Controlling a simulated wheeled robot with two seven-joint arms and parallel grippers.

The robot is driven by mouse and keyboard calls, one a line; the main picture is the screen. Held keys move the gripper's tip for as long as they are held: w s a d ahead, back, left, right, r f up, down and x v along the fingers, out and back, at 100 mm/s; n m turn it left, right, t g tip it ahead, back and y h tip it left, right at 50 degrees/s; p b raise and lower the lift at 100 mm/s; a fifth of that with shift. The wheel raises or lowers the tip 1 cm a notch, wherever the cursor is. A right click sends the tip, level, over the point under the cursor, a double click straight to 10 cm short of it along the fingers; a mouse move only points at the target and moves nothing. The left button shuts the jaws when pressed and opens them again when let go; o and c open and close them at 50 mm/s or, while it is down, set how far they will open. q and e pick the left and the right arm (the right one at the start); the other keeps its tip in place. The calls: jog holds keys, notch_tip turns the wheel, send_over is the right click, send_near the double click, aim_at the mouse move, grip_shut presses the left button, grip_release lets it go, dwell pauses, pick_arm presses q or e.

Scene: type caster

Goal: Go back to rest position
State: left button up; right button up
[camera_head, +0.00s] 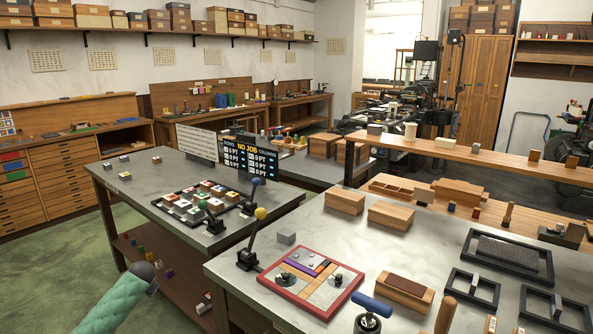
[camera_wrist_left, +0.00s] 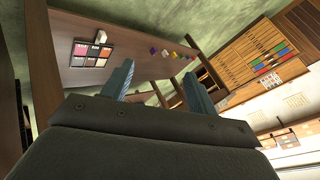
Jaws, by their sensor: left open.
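My left gripper (camera_wrist_left: 158,82) is open in the left wrist view, with two blue-grey fingers apart. I see nothing held between them. In the head view, my green left arm (camera_head: 118,298) comes in at the lower left, beside the front table's left edge and over the floor; its fingers cannot be made out there. My right arm and gripper do not show in either view.
The front metal-topped table (camera_head: 410,258) holds a red-framed board (camera_head: 270,289), wooden blocks and black frames. A second table (camera_head: 130,188) bears a tray of tiles, levers and a dark sign (camera_head: 249,161). Green floor (camera_head: 55,285) is clear at left. A drawer cabinet (camera_wrist_left: 258,52) shows beyond the gripper.

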pick_arm(q)
jog(key=s+d+f+g, duration=0.1)
jog(key=s+d+f, duration=0.2)
jog(key=s+f, duration=0.55)
jog(key=s+d+f+m+g, duration=0.15)
jog(key=s+f, duration=0.35)
jog(key=s, duration=0.6)
jog(key=s+d+f, duration=0.4)
jog(key=s+f, duration=0.3)
jog(key=s, duration=0.3)
jog(key=s+d+f+g+h, duration=0.1)
jog(key=s+d, duration=0.1)
jog(key=s, duration=1.3)
jog(key=s+d+f+g, duration=0.1)
jog(key=s+d, duration=0.2)
jog(key=s, duration=1.3)
jog(key=d+f+n+h, duration=0.1)
jog(key=d+h, duration=0.1)
jog(key=d, duration=1.1)
jog(key=s+d+f+n+h, duration=0.1)
jog(key=d+n+h, duration=0.1)
jog(key=d, duration=1.2)
jog(key=shift+s+f+g+h, duration=0.3)
jog(key=shift+g+h, duration=0.05)
jog(key=shift+h, duration=0.25)
